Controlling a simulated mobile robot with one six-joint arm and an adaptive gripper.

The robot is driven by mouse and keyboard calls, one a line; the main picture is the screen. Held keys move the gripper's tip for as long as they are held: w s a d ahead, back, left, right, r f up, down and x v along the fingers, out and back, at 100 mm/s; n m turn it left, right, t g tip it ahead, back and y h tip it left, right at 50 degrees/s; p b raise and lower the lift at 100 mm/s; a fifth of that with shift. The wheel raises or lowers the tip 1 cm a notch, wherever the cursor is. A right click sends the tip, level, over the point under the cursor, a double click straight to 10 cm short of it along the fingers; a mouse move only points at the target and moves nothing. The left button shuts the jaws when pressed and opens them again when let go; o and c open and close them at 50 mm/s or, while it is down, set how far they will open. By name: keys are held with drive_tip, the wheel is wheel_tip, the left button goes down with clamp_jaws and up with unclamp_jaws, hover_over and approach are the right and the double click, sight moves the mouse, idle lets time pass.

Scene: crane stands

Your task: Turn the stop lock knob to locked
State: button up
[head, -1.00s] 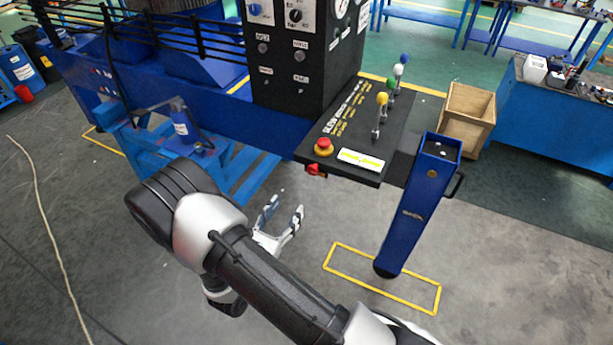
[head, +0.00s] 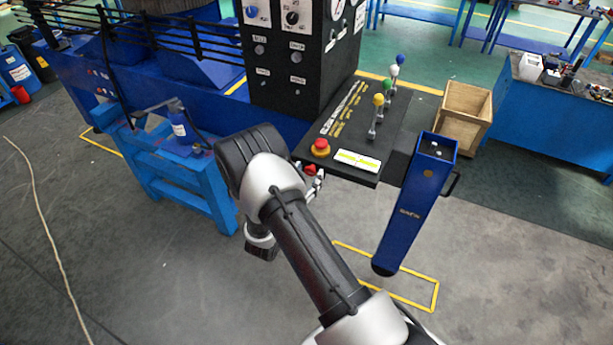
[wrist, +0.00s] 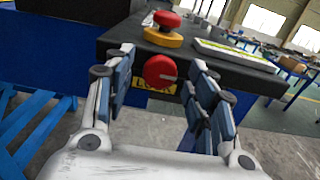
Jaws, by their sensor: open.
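The red stop lock knob (wrist: 160,70) sits on the front face of the black control panel (wrist: 120,42), with a pale line on it pointing right. A yellow label (wrist: 141,84) with partly covered lettering is behind and below it. In the head view the knob (head: 309,170) shows small under the panel edge. My gripper (wrist: 161,72) is open, with one blue-padded finger on each side of the knob in the wrist view. I cannot tell whether either finger touches it. In the head view my arm hides most of the gripper (head: 314,184).
A red mushroom button on a yellow base (head: 320,148) stands on the panel top just above the knob. Several colored-ball levers (head: 378,101) rise farther back. A blue post (head: 413,215) is to the right, and a blue stand (head: 185,175) is to the left.

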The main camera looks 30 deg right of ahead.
drive_tip(key=shift+c, duration=0.3)
drive_tip(key=c, duration=1)
